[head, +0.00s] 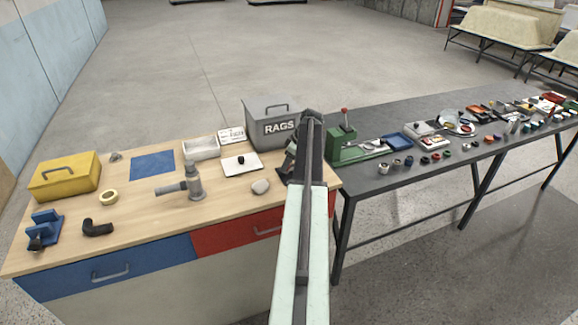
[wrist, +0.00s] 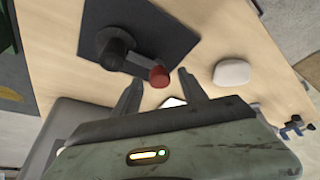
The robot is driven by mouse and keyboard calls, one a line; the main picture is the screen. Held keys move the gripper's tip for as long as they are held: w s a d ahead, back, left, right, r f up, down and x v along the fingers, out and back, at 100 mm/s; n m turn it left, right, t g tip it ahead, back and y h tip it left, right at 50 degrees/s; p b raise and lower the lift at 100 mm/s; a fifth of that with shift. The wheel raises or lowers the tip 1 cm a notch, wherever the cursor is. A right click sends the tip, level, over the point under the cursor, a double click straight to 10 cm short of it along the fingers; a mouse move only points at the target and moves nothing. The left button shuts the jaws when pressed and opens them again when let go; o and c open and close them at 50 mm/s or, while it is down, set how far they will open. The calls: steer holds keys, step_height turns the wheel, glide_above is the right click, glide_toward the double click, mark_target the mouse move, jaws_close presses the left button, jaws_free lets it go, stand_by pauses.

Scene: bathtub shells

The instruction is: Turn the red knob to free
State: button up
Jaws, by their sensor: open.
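The red knob (wrist: 159,76) shows in the wrist view at the end of a dark crank arm (wrist: 117,50) mounted on a dark square plate (wrist: 170,28). The plate lies on the wooden worktop. My gripper (wrist: 160,80) is open, with one finger to each side of the red knob in the picture. I cannot tell whether either finger touches it or how much height lies between. In the head view my arm (head: 308,220) reaches over the right end of the wooden worktop and hides the red knob. No marking for free is readable.
A pale stone (head: 260,187), also in the wrist view (wrist: 232,72), lies close by. The grey RAGS box (head: 272,132) stands behind. A white plate (head: 242,164) and grey pipe fitting (head: 194,183) lie left. A green device (head: 350,150) with its own red-tipped lever stands right.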

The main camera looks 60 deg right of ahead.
jaws_close()
steer(key=shift+d+r, duration=0.15)
steer(key=shift+a+m+h, duration=0.3)
steer(key=shift+m+h, duration=0.2)
steer(key=shift+m, duration=0.9)
steer(key=m+h, duration=0.1)
steer(key=m, duration=0.1)
steer(key=m+h, duration=0.1)
steer(key=m, duration=0.2)
steer(key=shift+a+g, duration=0.1)
steer(key=shift+g, duration=0.2)
steer(key=m, duration=0.3)
steer(key=m+g+h, duration=0.1)
steer(key=m, duration=0.1)
steer(key=shift+w+m+h, duration=0.15)
steer(key=shift+m+h, duration=0.15)
steer(key=shift+m, duration=0.1)
steer(key=m+g, duration=0.2)
steer(key=m, duration=0.2)
steer(key=shift+h, duration=0.3)
steer(key=shift+m, duration=0.3)
jaws_free()
